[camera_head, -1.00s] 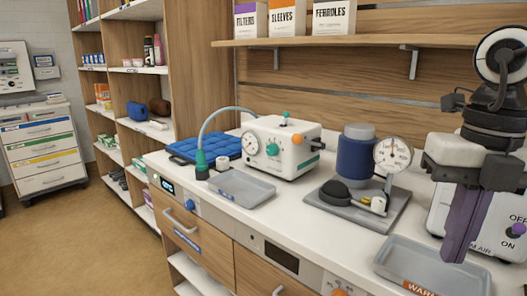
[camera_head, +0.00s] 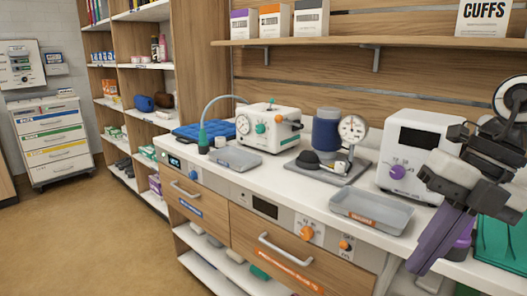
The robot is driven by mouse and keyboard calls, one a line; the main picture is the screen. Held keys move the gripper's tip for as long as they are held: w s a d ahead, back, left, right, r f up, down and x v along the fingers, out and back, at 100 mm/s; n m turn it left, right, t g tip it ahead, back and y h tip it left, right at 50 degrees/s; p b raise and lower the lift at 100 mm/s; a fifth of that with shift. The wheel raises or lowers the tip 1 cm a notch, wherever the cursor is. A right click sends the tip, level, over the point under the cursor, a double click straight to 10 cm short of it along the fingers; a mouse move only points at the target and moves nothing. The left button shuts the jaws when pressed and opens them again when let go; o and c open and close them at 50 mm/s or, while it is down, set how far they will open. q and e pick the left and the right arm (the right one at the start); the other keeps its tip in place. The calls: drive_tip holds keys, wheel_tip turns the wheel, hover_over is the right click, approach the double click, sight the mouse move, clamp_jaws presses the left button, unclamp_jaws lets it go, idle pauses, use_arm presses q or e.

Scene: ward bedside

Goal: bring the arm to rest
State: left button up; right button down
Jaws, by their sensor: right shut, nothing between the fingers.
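My right arm comes in at the right edge of the head view. Its gripper (camera_head: 432,246) has purple fingers that slant down to the left, in front of the counter's edge. The fingers are shut with nothing between them. They are to the right of the grey tray labelled in orange (camera_head: 372,222) and look apart from it, though the depth is hard to judge. My left gripper is not in view.
The white counter (camera_head: 290,190) holds a white box with a purple dial (camera_head: 413,139), a white gauge device (camera_head: 269,127), a blue canister (camera_head: 327,129) and a green item (camera_head: 500,240) at right. Drawers are below; open floor (camera_head: 90,240) lies at left.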

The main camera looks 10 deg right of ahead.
drive_tip(key=w+a+f+m+t+y, duration=0.1)
drive_tip(key=w+f+m+t+y, duration=0.65)
drive_tip(key=f+m+t, duration=0.2)
wheel_tip(320, 180, down, 15)
drive_tip(key=s+d+m+t+h+p, duration=0.15)
drive_tip(key=s+m+t+h, duration=0.35)
drive_tip(key=m, duration=0.6)
drive_tip(key=s+a+f+m+g+h, duration=0.2)
drive_tip(key=s+a+f, duration=0.4)
drive_tip(key=f, duration=0.3)
drive_tip(key=s+a+f+m+g+h, duration=0.2)
drive_tip(key=s+a+f+m+g, duration=0.2)
drive_tip(key=s+a+f+m, duration=0.2)
wheel_tip(320, 180, down, 3)
drive_tip(key=shift+s+a+f+m, duration=0.15)
drive_tip(key=shift+a+m, duration=0.2)
drive_tip(key=shift+a, duration=0.8)
drive_tip(key=shift+g, duration=0.25)
